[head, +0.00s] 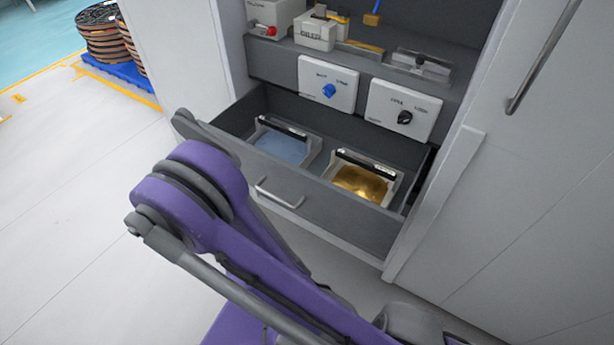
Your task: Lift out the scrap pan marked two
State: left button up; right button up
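Two scrap pans sit side by side in an open grey drawer (318,211). The left pan (283,148) shows a pale blue inside, and the right pan (362,182) holds something gold and shiny. Each has a dark strip with small pale marks along its back edge. The marks are too small to read, so I cannot tell which pan is marked two. A purple and grey arm of mine crosses the lower middle and covers part of the drawer front's left side. Neither gripper's fingers show.
A bar handle (278,194) is on the drawer front. Above the drawer are two white panels with a blue knob (329,90) and a black knob (404,117). A shelf above holds boxes and tools.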

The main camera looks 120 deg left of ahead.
aim_at(378, 183)
jog(key=u, duration=3.3)
jog(key=j+u, duration=0.4)
jog(key=i+l, duration=0.05)
